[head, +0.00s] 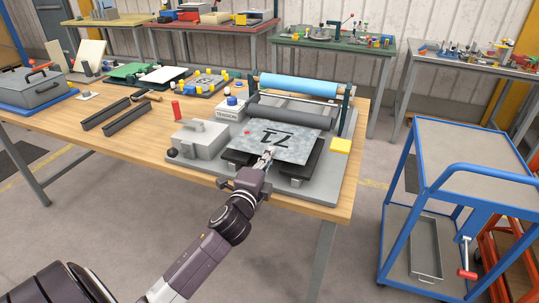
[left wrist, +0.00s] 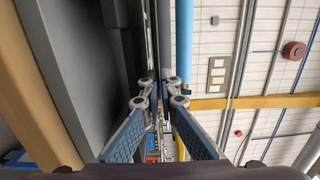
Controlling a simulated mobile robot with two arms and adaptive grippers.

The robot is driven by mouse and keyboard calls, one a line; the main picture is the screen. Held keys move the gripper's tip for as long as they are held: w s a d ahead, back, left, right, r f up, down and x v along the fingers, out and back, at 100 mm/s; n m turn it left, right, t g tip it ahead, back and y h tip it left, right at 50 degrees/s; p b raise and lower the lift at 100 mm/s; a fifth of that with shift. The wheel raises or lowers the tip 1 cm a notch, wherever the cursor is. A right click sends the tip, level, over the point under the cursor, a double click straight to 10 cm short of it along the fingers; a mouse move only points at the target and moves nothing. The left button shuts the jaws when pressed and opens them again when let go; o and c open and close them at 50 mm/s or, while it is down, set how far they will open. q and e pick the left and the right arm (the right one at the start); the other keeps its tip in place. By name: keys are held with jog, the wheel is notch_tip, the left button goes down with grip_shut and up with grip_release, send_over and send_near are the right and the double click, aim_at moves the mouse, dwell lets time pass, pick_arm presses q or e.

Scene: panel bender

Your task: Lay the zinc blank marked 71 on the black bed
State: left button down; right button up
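The grey mottled zinc blank marked 71 (head: 290,143) lies over the black bed (head: 306,166) of the panel bender, its number upside down in the head view. Dark bed parts show past its front and right edges. My left gripper (head: 267,156) is at the blank's front edge, closed on it. In the left wrist view the fingertips (left wrist: 160,92) are close together, with a thin edge-on strip between and beyond them. I cannot tell whether the blank touches the bed or hangs slightly above it. My right gripper is not in view.
The bender's dark roller (head: 285,116) and blue roller (head: 298,85) stand behind the blank. A grey box (head: 201,138) is left of it, and a yellow block (head: 340,145) is right. Dark channels (head: 126,118) lie on the wooden bench (head: 165,155). A blue cart (head: 470,145) stands right.

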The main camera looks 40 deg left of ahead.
pick_arm(q)
jog(key=shift+f, duration=0.1)
dwell(0.3)
jog(key=shift+f+b, duration=0.85)
jog(key=shift+f, duration=0.1)
dwell(0.4)
jog(key=shift+f, duration=0.55)
dwell(0.8)
jog(key=c, duration=2.6)
grip_release()
